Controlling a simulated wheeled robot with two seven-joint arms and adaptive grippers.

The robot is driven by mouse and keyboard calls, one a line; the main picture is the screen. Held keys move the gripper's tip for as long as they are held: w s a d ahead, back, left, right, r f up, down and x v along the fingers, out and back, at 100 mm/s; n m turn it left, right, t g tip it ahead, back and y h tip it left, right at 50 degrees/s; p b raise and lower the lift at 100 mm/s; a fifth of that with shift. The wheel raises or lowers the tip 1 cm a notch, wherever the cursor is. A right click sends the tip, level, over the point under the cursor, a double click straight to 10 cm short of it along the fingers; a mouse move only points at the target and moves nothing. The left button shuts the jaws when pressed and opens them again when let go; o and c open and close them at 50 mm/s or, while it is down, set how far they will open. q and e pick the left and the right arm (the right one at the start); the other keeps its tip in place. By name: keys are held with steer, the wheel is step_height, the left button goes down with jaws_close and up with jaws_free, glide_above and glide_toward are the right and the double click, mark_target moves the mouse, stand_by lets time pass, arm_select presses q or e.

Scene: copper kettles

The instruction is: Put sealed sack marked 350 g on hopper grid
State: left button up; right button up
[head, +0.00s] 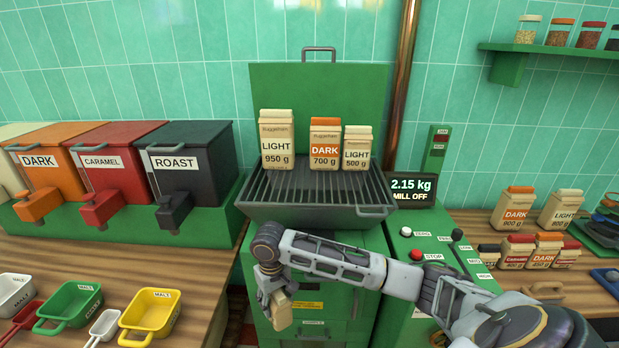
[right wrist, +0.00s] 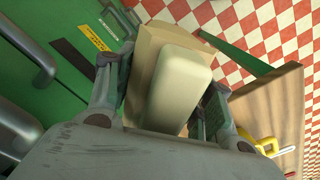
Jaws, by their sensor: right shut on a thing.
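My right gripper (head: 272,292) is shut on a tan paper sack (head: 281,314), in front of the green mill and below the hopper's front edge. In the right wrist view the sack (right wrist: 178,85) sits between the two fingers, its pale end facing the camera; no label shows, so its weight cannot be read. The dark hopper grid (head: 320,196) holds three upright sacks along its back: LIGHT 950 g (head: 277,142), DARK 700 g (head: 325,145) and LIGHT 500 g (head: 357,150). The front of the grid is bare. My left gripper is not in view.
The display (head: 411,190) reads 2.15 kg, MILL OFF. Several more sacks, including DARK 900 g (head: 515,212), stand on the right counter. Roast bins (head: 185,165) stand left of the hopper; scoops (head: 150,315) lie on the left counter. The green lid (head: 318,85) stands raised behind the sacks.

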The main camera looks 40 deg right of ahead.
steer(key=shift+w+a, duration=0.2)
steer(key=shift+w+a+r, duration=0.15)
steer(key=shift+w+r, duration=0.05)
steer(key=shift+w, duration=0.1)
steer(key=shift+w+r, duration=0.1)
steer(key=shift+r, duration=0.35)
steer(key=shift+w+r+n, duration=0.6)
steer(key=shift+r, duration=0.3)
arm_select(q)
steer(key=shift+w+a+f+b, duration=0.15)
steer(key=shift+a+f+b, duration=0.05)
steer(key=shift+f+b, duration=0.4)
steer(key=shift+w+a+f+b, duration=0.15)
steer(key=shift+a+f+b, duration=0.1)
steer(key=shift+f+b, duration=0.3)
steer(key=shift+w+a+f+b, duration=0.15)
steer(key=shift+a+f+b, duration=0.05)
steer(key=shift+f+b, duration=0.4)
arm_select(e)
steer(key=d+r+n, duration=0.2)
steer(key=r+n, duration=0.2)
steer(key=r, duration=1.3)
steer(key=d+r+n, duration=0.2)
steer(key=r+n, duration=0.3)
steer(key=r, duration=1.2)
steer(key=shift+w+d+r, duration=0.3)
steer(key=shift+w+r, duration=0.05)
